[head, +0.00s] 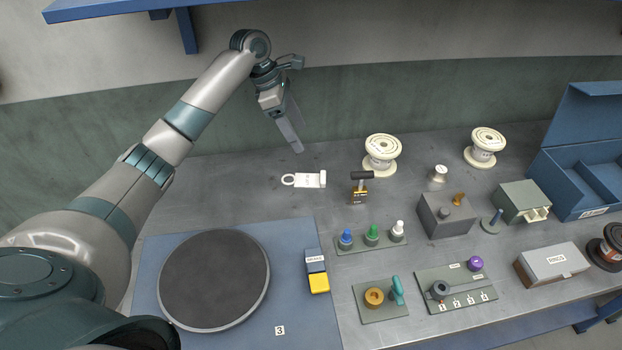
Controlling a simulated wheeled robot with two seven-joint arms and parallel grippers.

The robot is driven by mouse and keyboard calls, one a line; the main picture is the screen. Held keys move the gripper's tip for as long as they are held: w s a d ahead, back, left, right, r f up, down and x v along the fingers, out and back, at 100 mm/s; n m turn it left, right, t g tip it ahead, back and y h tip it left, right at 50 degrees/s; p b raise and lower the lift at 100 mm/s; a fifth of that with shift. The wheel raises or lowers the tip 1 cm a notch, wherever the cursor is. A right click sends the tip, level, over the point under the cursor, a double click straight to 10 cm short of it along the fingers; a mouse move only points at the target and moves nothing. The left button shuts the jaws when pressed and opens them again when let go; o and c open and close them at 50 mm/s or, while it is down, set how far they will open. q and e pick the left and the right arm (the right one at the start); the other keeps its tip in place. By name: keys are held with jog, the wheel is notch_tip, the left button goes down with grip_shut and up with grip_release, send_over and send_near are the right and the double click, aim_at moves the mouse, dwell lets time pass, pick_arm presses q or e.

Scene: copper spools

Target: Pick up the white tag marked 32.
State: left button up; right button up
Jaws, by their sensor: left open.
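A white tag (312,180) with a white ring at its left end lies flat on the grey metal bench, near the back and left of the middle. Its marking is too small to read. My left gripper (295,143) reaches in from the upper left, with its fingers pointing down over the back of the bench. It is open and empty. Its fingertips show just above the tag in the picture, apart from it; their height over the bench is hard to judge. My right gripper is out of view.
A small black-handled stamp-like thing (360,188) and a white spool (382,155) stand right of the tag. A blue mat (300,240) with a dark round plate (214,280) lies in front. A peg strip (371,238) stands front right. The bench around the tag is clear.

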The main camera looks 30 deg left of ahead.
pick_arm(q)
jog(key=p, duration=0.3)
send_near(323, 176)
jog(key=shift+x, duration=1)
jog(key=shift+w+f, duration=0.15)
jog(key=shift+f, duration=0.4)
jog(key=shift+d+f, duration=0.1)
jog(key=shift+d, duration=0.05)
jog(key=shift+d+f, duration=0.2)
jog(key=shift+f, duration=0.05)
jog(key=p+x, duration=0.1)
jog(key=x, duration=0.2)
jog(key=shift+d+p, duration=0.1)
jog(key=shift+p, duration=0.25)
jog(key=shift+d+f, duration=0.15)
jog(key=shift+f, duration=0.5)
jog(key=c, duration=1.1)
